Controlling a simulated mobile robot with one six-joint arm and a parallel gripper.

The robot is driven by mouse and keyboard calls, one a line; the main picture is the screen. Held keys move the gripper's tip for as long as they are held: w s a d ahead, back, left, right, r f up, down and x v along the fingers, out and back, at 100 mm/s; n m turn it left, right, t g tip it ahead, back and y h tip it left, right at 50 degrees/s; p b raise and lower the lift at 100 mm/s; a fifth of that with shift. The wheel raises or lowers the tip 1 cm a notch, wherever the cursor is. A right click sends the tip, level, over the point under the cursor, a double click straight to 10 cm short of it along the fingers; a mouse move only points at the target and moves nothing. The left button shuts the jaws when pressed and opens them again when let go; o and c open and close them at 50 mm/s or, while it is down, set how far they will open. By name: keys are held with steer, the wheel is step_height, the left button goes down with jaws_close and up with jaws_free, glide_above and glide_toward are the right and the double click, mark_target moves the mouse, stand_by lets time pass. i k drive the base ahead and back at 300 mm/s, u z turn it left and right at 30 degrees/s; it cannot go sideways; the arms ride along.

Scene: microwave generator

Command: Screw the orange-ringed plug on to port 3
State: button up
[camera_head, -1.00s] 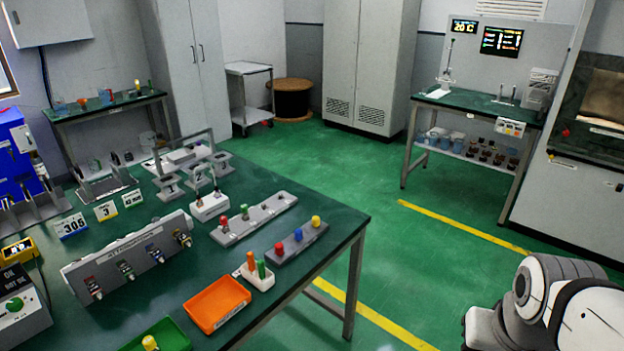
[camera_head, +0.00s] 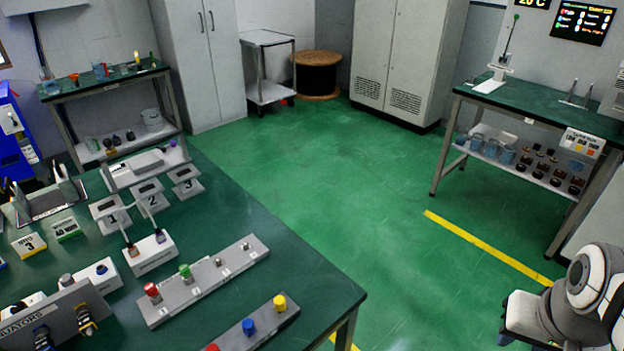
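On the green table, a small white block (camera_head: 152,258) holds two plugs with grey stems. One plug (camera_head: 134,251) has a reddish-orange band and the other (camera_head: 160,237) a blue-violet one. A grey panel (camera_head: 62,322) at the lower left carries a plug with orange-yellow parts (camera_head: 86,318); I cannot tell which plug is the orange-ringed one. Behind the block stand grey holders numbered 1, 2 and 3; the holder marked 3 (camera_head: 186,183) is rightmost. I cannot tell whether it is port 3. My arm shows at the lower right, away from the table; my gripper is out of view.
A grey rail (camera_head: 205,283) holds red and green knobs. Another strip (camera_head: 262,325) with blue and yellow knobs lies near the table's right edge. A yellow card reading 3 (camera_head: 29,244) stands at the left. Green floor (camera_head: 340,190) is clear between the table and the right bench (camera_head: 540,105).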

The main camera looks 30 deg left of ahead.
mark_target(133, 252)
steer(key=i, duration=4.25)
steer(key=u, duration=1.25)
steer(key=k, duration=0.1)
steer(key=u, duration=3.5)
steer(key=i, duration=1.2)
